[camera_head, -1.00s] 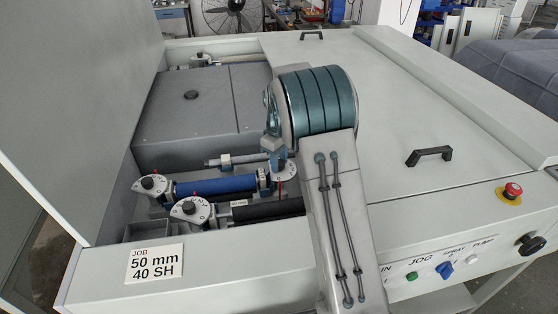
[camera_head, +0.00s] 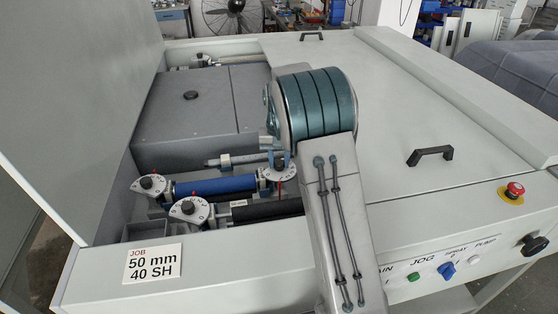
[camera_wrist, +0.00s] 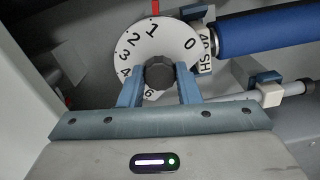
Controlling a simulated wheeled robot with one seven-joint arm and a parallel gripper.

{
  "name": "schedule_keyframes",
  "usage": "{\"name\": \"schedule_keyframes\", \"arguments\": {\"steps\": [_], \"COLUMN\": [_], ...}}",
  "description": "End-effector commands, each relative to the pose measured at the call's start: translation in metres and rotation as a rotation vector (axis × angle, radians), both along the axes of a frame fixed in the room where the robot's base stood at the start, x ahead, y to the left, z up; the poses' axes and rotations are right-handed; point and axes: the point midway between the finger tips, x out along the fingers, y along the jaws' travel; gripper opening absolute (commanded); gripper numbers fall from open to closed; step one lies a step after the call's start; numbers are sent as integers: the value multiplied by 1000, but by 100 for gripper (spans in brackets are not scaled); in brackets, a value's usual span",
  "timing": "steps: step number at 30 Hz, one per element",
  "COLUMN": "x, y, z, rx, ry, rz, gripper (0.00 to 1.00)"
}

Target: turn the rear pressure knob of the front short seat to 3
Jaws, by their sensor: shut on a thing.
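In the wrist view, my gripper (camera_wrist: 159,72) is shut on a black knob (camera_wrist: 159,76) in the middle of a white dial (camera_wrist: 174,33), one blue finger on each side. The dial shows 0, 1, 2, 3 and 4, with more figures partly hidden by the fingers. A red pointer (camera_wrist: 155,8) stands at the dial's top edge, close to the 1. In the head view this dial (camera_head: 278,172) is at the right end of the blue roller (camera_head: 215,185); my arm partly covers it and hides most of the gripper.
Two other dials with black knobs (camera_head: 152,184) (camera_head: 188,208) sit at the left roller ends. A black roller (camera_head: 265,210) lies in front of the blue one. A job card (camera_head: 153,263) reads 50 mm, 40 SH. The housing walls stand close around the rollers.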

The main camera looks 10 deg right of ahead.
Motion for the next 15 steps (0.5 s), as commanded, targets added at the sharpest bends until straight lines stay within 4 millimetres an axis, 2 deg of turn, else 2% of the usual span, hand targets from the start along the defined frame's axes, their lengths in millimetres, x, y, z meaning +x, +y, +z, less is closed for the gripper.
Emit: {"name": "schedule_keyframes", "arguments": {"steps": [15], "x": [0], "y": [1], "z": [1], "rx": [0], "ry": [-1], "rz": [-487], "gripper": [7]}}
